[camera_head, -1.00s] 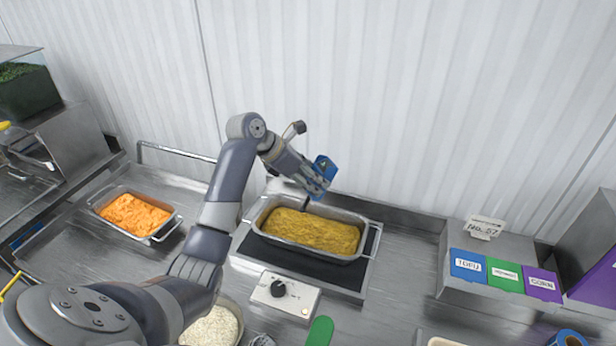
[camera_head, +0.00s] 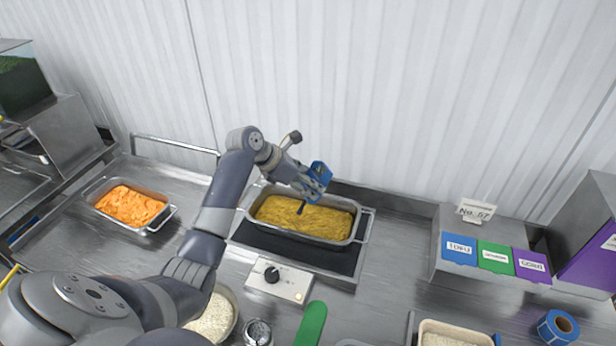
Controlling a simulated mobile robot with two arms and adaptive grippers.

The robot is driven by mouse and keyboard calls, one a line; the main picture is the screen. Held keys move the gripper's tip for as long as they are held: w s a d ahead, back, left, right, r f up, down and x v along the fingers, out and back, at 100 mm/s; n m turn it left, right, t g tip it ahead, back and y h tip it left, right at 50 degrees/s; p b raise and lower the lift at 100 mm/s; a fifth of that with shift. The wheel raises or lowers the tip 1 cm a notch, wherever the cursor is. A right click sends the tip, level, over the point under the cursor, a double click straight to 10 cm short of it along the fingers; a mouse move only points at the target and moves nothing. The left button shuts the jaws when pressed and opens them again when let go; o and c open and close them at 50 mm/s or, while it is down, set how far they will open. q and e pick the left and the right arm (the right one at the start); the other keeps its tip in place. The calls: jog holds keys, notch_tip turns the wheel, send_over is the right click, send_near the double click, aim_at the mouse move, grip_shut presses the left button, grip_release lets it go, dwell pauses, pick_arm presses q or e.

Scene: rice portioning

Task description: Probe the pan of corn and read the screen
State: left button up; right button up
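The pan of corn (camera_head: 357,232) is a metal pan full of yellow food, standing on a dark hot plate at the centre. My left gripper (camera_head: 308,184) is over the back middle of the pan, with my arm coming in from the lower left. It appears shut on a blue probe thermometer (camera_head: 319,173). A thin dark probe (camera_head: 300,207) points down from it, its tip at the surface of the corn; I cannot tell how deep it goes. The screen cannot be read from here. My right gripper is not in view.
A pan of orange food (camera_head: 131,207) stands at left. A control box with a knob (camera_head: 279,278) is in front of the hot plate. Rice bowl (camera_head: 217,318) and green handle (camera_head: 311,324) lie nearer.

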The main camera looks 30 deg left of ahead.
pick_arm(q)
jog(key=shift+f, duration=1.8)
jog(key=shift+f, duration=0.6)
dwell(5.6)
